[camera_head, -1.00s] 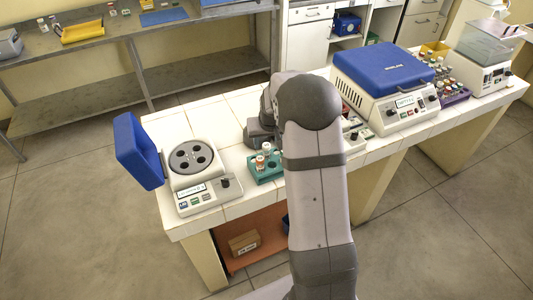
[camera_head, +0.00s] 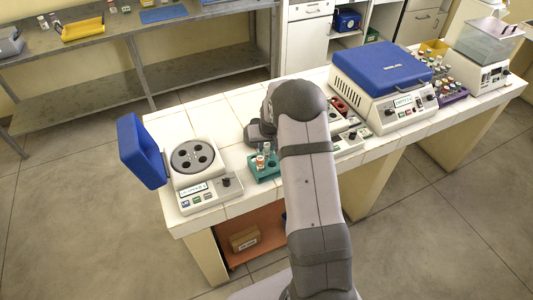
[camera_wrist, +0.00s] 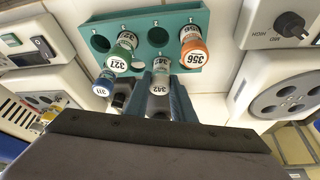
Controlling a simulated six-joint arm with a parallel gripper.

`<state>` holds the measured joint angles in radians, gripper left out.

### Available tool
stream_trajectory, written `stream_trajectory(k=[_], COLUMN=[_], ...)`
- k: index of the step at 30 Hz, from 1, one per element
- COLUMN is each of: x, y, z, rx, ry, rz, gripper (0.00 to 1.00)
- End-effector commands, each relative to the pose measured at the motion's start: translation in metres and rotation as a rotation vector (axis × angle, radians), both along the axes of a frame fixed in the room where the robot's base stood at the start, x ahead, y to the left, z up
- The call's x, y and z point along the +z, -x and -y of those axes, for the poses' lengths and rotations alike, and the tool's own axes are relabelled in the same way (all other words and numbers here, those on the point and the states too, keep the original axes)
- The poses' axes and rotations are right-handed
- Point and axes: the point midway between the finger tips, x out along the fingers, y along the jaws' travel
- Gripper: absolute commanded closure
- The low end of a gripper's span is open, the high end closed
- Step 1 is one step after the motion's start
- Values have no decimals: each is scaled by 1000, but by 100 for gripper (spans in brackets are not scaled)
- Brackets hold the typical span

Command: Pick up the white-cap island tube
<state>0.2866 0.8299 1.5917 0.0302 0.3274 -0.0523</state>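The fingers of my gripper (camera_wrist: 162,98) flank this tube on both sides. I cannot tell whether they press on it or whether its foot is still in a hole. A green-cap tube (camera_wrist: 119,58), an orange-cap tube (camera_wrist: 192,52) and a blue-cap tube (camera_wrist: 104,82) are close by. In the head view the rack (camera_head: 262,175) shows left of my arm, which hides part of the area behind it.
A centrifuge with an open blue lid (camera_head: 142,150) stands left of the rack. A larger blue-lidded machine (camera_head: 380,75) and a purple rack of several tubes (camera_head: 452,92) stand to the right. White tiles (camera_head: 215,112) behind the rack are clear.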

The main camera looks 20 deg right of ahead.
Motion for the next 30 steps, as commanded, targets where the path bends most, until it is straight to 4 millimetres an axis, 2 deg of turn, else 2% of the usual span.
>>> stream_trajectory(k=[14,20,30], x=[6,29,83], y=[-1,-2,-1], z=[0,1,0], rx=[0,0,0], ry=[1,2,1], rz=[3,7,4], gripper=[99,99,99])
